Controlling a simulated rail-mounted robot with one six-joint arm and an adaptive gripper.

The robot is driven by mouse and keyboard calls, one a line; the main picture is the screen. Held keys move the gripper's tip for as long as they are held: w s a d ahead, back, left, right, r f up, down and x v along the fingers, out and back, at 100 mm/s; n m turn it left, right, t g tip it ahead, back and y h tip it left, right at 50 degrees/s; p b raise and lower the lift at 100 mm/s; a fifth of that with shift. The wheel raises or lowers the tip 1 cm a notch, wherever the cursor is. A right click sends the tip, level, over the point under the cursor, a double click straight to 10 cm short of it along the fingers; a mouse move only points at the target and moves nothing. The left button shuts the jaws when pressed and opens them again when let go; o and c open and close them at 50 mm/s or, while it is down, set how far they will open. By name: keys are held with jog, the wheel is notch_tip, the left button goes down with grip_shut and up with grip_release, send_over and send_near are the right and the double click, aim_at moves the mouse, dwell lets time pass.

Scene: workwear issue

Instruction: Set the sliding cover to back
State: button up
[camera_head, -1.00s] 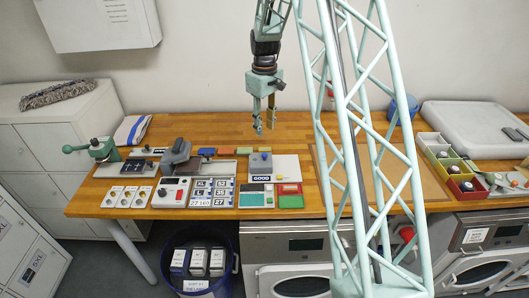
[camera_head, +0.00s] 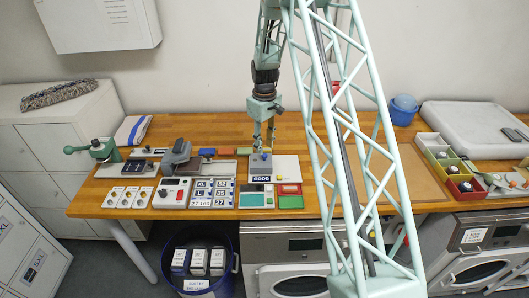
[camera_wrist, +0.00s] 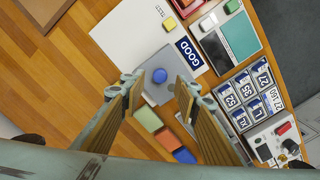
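A grey plate with a round blue knob (camera_wrist: 160,75) looks like the sliding cover (camera_head: 260,168). It lies on the left part of a white board (camera_head: 287,168), behind the dark blue GOOD label (camera_head: 263,179). My gripper (camera_head: 263,148) points down just above the plate and is open. In the wrist view, my two fingers stand apart on either side of the knob, with nothing between them that I can see gripped. I cannot tell whether the fingertips reach down to knob height. In the head view, the fingers partly hide the knob.
Coloured blocks (camera_wrist: 164,139) lie behind and left of the plate. A number-card panel (camera_head: 210,192), a grey control box (camera_head: 172,193) and a green-lever device (camera_head: 103,150) stand to the left. Red and green pieces (camera_head: 290,195) lie in front. Bare wood is free behind.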

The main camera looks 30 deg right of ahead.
aim_at(265, 154)
jog(key=shift+f, duration=2.1)
jog(key=shift+c, duration=0.2)
grip_shut()
